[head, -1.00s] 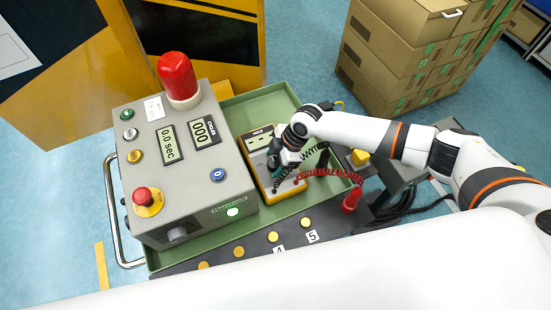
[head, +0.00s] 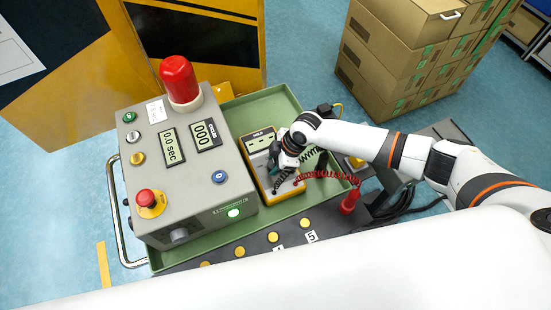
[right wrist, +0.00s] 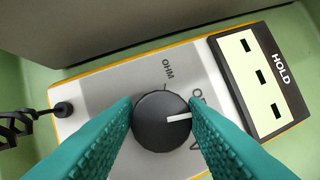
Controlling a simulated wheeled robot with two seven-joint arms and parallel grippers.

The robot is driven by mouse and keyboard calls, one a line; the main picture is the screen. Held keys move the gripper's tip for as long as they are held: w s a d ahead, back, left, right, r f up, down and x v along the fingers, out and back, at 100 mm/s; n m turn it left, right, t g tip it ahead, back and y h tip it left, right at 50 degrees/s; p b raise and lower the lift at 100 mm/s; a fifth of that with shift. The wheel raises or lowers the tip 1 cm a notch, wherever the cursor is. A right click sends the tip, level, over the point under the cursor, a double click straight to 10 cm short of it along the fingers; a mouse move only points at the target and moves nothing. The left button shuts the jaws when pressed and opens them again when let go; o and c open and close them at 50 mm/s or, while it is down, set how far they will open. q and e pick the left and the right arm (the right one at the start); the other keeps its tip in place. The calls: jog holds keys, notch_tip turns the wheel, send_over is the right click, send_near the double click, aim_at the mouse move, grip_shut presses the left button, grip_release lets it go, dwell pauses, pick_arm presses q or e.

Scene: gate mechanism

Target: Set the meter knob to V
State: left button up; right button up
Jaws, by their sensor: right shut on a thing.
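The meter (head: 262,170) is a yellow-edged grey box in the green tray, right of the control box. In the right wrist view its face (right wrist: 110,85) shows a round black knob (right wrist: 150,135) with a white pointer line. The line points right, slightly upward, toward the display side. The label OHM is readable above the knob; labels right of it are partly hidden by a finger. My right gripper (right wrist: 160,125) has its teal fingers on either side of the knob, shut on it. In the head view this gripper (head: 274,158) is over the meter. My left gripper is out of view.
The grey control box (head: 215,165) with a red lamp (head: 180,80) and buttons stands close left of the meter. Cardboard boxes (head: 385,60) stand behind.

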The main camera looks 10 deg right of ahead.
jog(key=m+p, duration=0.1)
jog(key=m+t+p, duration=0.1)
jog(key=m+p, duration=0.1)
jog(key=m+h+p, duration=0.1)
jog(key=m+p, duration=0.1)
jog(key=shift+s+a+r+t, duration=0.1)
jog(key=shift+r+t, duration=0.15)
jog(key=shift+t, duration=0.15)
jog(key=m+p, duration=0.2)
jog(key=shift+f+m+t+h, duration=0.1)
jog(key=shift+m+t+h, duration=0.2)
jog(key=shift+m+h, duration=0.1)
jog(key=shift+f+m+h+p, duration=0.1)
jog(key=shift+m+h+p, duration=0.3)
jog(key=shift+m+p, duration=0.55)
jog(key=shift+m+t, duration=0.25)
jog(key=shift+t, duration=0.05)
jog(key=o, duration=1)
jog(key=b+v, duration=0.1)
jog(key=v, duration=1.1)
jog(key=shift+a, duration=0.1)
